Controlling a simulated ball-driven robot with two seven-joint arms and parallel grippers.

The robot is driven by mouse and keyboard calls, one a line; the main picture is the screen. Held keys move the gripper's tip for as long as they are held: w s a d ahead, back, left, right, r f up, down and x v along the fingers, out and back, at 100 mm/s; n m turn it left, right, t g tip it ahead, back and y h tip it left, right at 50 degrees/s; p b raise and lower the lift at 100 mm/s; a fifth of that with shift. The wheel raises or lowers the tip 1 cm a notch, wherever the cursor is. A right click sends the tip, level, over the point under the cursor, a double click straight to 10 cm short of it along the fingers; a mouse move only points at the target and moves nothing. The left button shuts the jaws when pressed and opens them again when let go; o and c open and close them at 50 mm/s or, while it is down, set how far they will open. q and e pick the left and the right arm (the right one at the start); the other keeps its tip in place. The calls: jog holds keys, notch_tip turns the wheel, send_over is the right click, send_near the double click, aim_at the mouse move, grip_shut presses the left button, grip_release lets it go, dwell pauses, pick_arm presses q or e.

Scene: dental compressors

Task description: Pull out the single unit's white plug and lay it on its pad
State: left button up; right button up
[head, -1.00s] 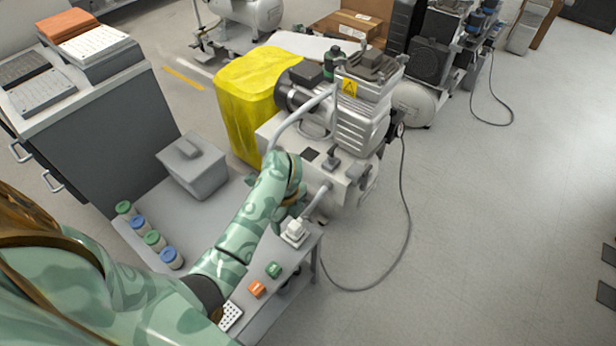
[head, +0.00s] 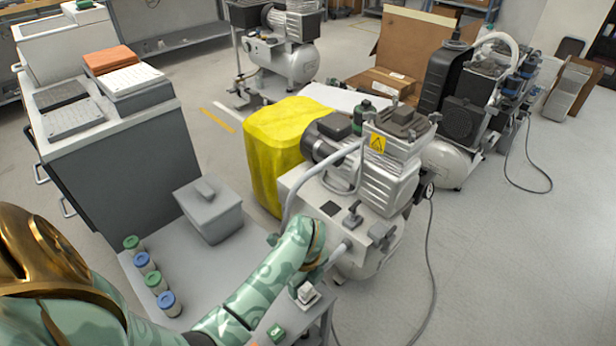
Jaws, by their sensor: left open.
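The single compressor unit (head: 385,190) stands beyond the small grey table, with a ribbed grey motor and a yellow warning label. A small white plug-like piece (head: 306,292) sits on a pale square base at the table's right edge. I cannot tell whether it is seated in a socket there. My left arm reaches in from the lower left. Its gripper (head: 313,272) is just above and behind the white piece, close to the unit's pale hose end. It is open, its fingers mostly hidden by my wrist. My right gripper is out of view.
A grey lidded box (head: 208,212) and several green- and blue-capped jars (head: 150,270) stand on the table (head: 190,330). A green block (head: 276,333) lies near the front. A dark cable (head: 434,270) trails over open floor at right.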

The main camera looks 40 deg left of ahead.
aim_at(305, 286)
pick_arm(q)
notch_tip(305, 286, down, 3)
jog(key=shift+r+b, duration=0.1)
jog(key=shift+b, duration=0.45)
jog(key=shift+f+b, duration=0.4)
jog(key=shift+f, duration=0.25)
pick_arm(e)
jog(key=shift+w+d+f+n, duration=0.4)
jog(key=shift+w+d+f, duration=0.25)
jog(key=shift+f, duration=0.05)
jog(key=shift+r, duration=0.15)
